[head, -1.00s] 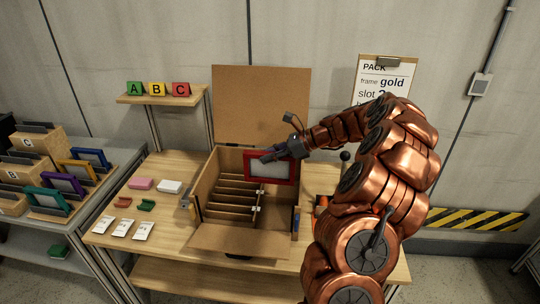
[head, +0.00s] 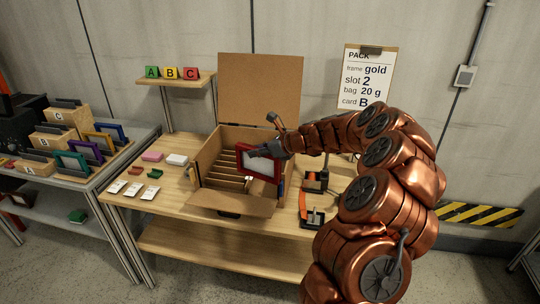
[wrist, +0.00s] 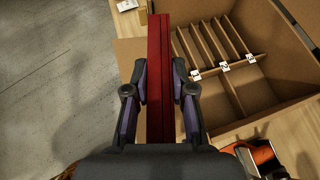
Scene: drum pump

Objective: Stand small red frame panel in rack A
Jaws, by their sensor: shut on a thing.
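The small red frame panel (head: 258,164) has a pale grey middle and hangs tilted over the right part of the open cardboard box. My gripper (wrist: 163,85) is shut on it, with one finger on each side of its red edge (wrist: 160,50) in the wrist view. In the head view my gripper (head: 283,147) holds the panel by its upper right side. Rack A (head: 35,166), a light wooden block labelled A, stands on the grey side table at the far left, well away from the panel. Its slot is too small to make out.
The cardboard box (head: 232,208) has several dividers and a raised back lid (head: 260,90). Racks B (head: 50,141) and C (head: 60,117) stand behind rack A. Teal, purple and gold frames stand to their right. Cards and small blocks lie left of the box.

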